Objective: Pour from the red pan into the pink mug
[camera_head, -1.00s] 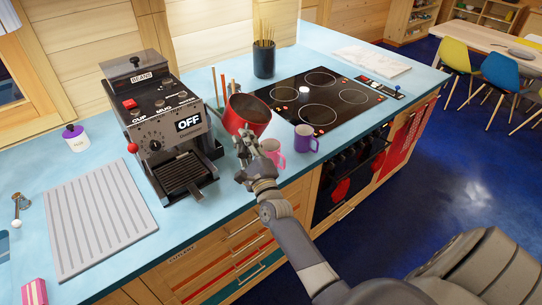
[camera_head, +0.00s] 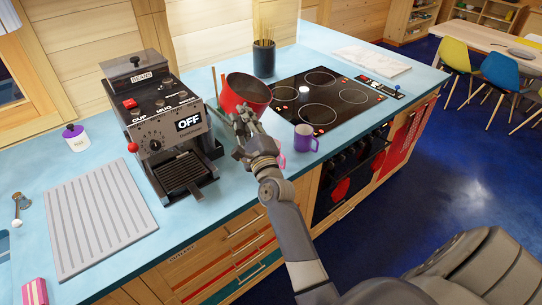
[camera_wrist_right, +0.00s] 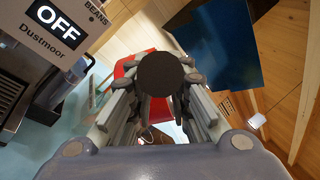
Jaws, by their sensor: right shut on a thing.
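The red pan (camera_head: 236,98) is held up between the coffee machine and the cooktop, its opening facing up and its dark inside partly showing. My right gripper (camera_head: 243,124) is shut on its handle. In the right wrist view the gripper (camera_wrist_right: 160,92) closes around the dark handle (camera_wrist_right: 160,75), with part of the red pan (camera_wrist_right: 130,66) beyond it. The pink mug (camera_head: 282,160) stands on the counter below and right of the pan, mostly hidden behind my right wrist. What the pan contains cannot be made out. My left gripper is not in view.
A purple mug (camera_head: 306,140) stands close to the right of the pink mug. The coffee machine (camera_head: 160,125) stands left of the pan. The black cooktop (camera_head: 322,98) lies to the right, and a dark utensil holder (camera_head: 264,58) stands behind. A grey ribbed board (camera_head: 100,215) lies at left.

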